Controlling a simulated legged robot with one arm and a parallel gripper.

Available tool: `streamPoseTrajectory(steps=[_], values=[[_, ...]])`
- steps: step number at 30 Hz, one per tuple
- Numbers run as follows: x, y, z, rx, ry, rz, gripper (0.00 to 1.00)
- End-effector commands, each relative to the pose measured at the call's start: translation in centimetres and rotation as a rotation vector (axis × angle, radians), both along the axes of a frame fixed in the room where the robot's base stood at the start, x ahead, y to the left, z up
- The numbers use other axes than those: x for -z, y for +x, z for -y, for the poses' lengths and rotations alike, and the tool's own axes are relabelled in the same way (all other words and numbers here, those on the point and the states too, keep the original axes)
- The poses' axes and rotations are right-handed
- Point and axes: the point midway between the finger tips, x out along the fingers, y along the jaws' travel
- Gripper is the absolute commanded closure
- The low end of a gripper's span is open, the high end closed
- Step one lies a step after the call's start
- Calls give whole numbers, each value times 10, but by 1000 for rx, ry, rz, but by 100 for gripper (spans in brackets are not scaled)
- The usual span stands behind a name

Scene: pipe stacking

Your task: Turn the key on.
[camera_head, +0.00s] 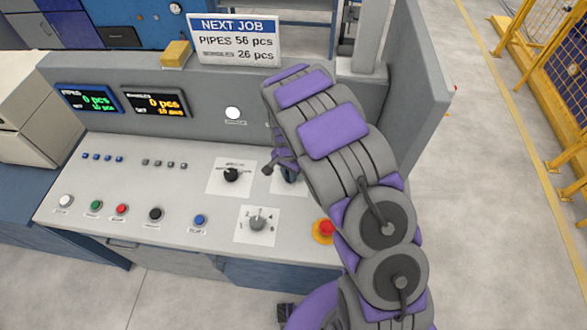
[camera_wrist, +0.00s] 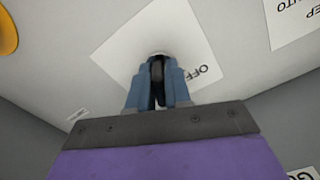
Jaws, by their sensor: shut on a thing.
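My arm reaches over the console from the right, and my gripper (camera_head: 286,172) is down at a white square plate (camera_head: 303,178) on the sloped panel. In the wrist view the plate (camera_wrist: 130,45) carries the letters OFF on one side. The blue-grey fingers of my gripper (camera_wrist: 157,66) are shut on the dark key (camera_wrist: 157,74) at the middle of the plate. Only a little of the key shows between the fingers. Its exact angle is hard to tell. In the head view my arm and gripper hide the key.
A black selector knob (camera_head: 231,174) is just left of my gripper, and a grey numbered dial (camera_head: 257,223) is nearer the front. A red emergency button (camera_head: 326,228) on a yellow base is close to my arm. Several push buttons line the console's left part.

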Motion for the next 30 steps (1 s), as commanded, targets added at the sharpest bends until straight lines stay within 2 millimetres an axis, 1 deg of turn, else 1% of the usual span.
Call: streamPoseTrajectory(steps=[1, 4, 9, 12, 20, 21, 27, 30], values=[[-2, 4, -5, -3, 5, 11, 100], [-3, 4, -4, 20, 6, 13, 100], [-4, 5, -4, 199, 6, 12, 100], [-3, 5, -4, 274, 7, 13, 100], [-3, 6, -3, 297, 8, 14, 100], [-3, 6, -3, 297, 9, 13, 80], [-2, 4, 1, 298, 8, 9, 60], [-2, 3, 4, 298, 9, 6, 53]])
